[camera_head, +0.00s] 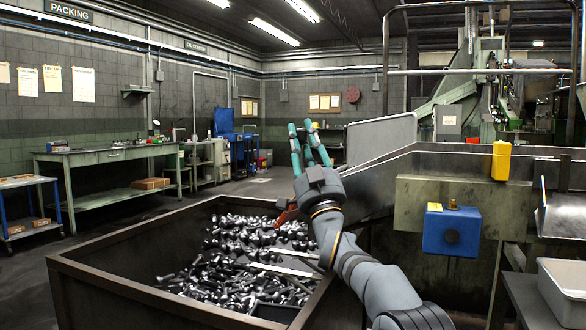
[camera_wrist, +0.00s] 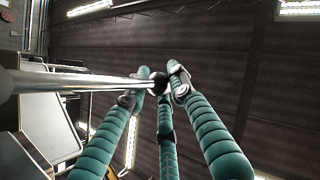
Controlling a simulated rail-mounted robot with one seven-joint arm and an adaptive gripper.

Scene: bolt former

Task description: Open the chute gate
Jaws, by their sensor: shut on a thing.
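My gripper (camera_head: 308,137) has teal segmented fingers and is raised above the far end of the bolt bin. In the wrist view, my gripper (camera_wrist: 155,90) is shut around the dark end of a shiny metal rod (camera_wrist: 85,79), which comes in from the left. The fingertips partly hide that end. A light grey panel (camera_head: 380,140) stands upright just right of my gripper, along the chute (camera_head: 405,170). A pale panel also shows at the left in the wrist view (camera_wrist: 48,115). I cannot tell which part is the chute gate.
The dark-walled bin (camera_head: 120,285) below holds many loose bolts. A blue box (camera_head: 451,232) and a yellow container (camera_head: 501,161) are on the machine side at right. A grey tray (camera_head: 563,290) is at lower right. The floor beyond the bin is clear.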

